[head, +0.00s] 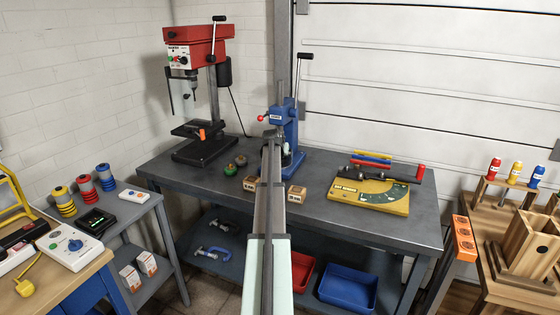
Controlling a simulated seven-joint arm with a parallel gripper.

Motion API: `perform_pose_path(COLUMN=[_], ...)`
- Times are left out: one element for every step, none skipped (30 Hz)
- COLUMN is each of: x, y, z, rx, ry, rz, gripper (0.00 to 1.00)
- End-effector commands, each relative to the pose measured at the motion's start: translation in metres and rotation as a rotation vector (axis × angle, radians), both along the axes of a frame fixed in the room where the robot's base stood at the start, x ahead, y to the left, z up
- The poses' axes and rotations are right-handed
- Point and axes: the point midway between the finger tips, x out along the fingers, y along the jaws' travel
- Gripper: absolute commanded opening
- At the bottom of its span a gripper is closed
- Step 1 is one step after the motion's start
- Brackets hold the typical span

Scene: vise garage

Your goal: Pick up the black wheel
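I cannot single out a black wheel for certain in the head view. Two small dark round things with green and orange on them, one behind (241,159) and one in front (230,168), lie on the grey bench left of the blue press. My arm reaches forward over the bench. My gripper (272,135) is at its far end, in front of the blue press (291,125). It is small and seen from behind, so its fingers and anything between them are hidden.
A red drill press (203,45) stands at the back left of the grey bench (330,217). Small boxes (297,194) stand beside my arm. A yellow bending tool (372,196) is at the right. Yellow, red and blue banded stacks (84,184) stand on the left side table.

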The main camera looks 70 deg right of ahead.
Motion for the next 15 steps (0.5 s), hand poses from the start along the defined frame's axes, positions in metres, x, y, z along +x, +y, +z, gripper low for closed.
perform_pose_path(x=[-0.0001,-0.0001,-0.0001,-0.0001,-0.0001,-0.0001,0.0000,0.0000,0.0000,0.0000,0.0000,0.0000,0.0000,0.0000,0.0000], y=[0.0003,0.0003,0.0005,0.0004,0.0005,0.0005,0.0005,0.0005,0.0005,0.0005,0.0005,0.0005,0.0005,0.0005,0.0005], z=[0.0003,0.0004,0.0004,0.0004,0.0005,0.0005,0.0005,0.0005,0.0005,0.0006,0.0006,0.0006,0.0006,0.0006,0.0006], rx=[0.000,0.000,0.000,0.000,0.000,0.000,0.000,0.000,0.000,0.000,0.000,0.000,0.000,0.000,0.000], ry=[0.000,0.000,0.000,0.000,0.000,0.000,0.000,0.000,0.000,0.000,0.000,0.000,0.000,0.000,0.000], rz=[0.000,0.000,0.000,0.000,0.000,0.000,0.000,0.000,0.000,0.000,0.000,0.000,0.000,0.000,0.000], gripper=[0.90,0.90,0.89,0.86,0.83,0.80,0.77,0.74,0.70,0.67,0.64,0.60,0.58,0.55,0.51])
